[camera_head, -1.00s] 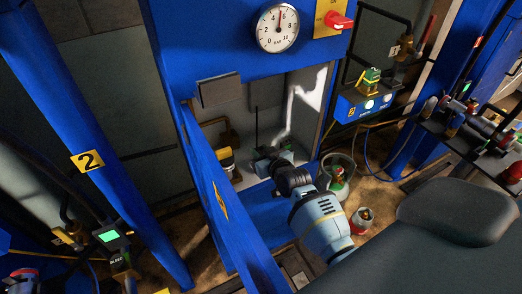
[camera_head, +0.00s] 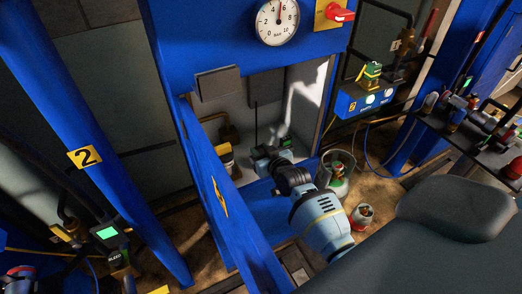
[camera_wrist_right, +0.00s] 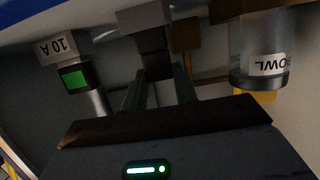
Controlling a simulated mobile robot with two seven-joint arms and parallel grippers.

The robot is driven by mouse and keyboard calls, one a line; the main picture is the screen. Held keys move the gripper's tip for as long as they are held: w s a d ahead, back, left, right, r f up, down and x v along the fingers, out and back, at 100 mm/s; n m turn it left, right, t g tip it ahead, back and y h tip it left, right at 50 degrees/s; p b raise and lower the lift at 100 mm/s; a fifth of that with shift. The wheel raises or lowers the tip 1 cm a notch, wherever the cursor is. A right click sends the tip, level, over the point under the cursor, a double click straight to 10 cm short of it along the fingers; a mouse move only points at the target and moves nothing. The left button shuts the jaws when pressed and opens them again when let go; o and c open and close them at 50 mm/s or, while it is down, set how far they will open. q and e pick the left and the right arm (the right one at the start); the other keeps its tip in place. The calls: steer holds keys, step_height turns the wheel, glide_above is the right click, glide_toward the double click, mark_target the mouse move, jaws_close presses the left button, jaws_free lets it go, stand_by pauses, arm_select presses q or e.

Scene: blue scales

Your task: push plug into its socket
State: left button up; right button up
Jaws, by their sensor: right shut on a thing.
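My right gripper (camera_head: 268,161) reaches into the lower opening of the blue cabinet (camera_head: 215,35). In the right wrist view, its two dark green fingers (camera_wrist_right: 159,88) are closed on a dark block (camera_wrist_right: 152,62), which appears to be the plug. A grey-brown block (camera_wrist_right: 144,19) sits directly beyond it, perhaps the socket side. I cannot tell whether the two touch or how deep any fit is. In the head view the held thing is hidden by my gripper. My left gripper cannot be made out.
A grey unit marked 10 A with a green screen (camera_wrist_right: 76,77) and a labelled clear bowl (camera_wrist_right: 258,62) flank my fingers.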

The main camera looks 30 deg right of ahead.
steer(key=shift+f, duration=0.55)
steer(key=o, duration=1)
steer(key=shift+o, duration=0.2)
steer(key=shift+s, duration=0.3)
steer(key=v, duration=0.5)
steer(key=shift+s+r+p, duration=0.2)
steer(key=shift+s+p, duration=0.1)
steer(key=shift+p, duration=0.05)
steer(key=shift+v, duration=0.8)
steer(key=shift+a, duration=0.1)
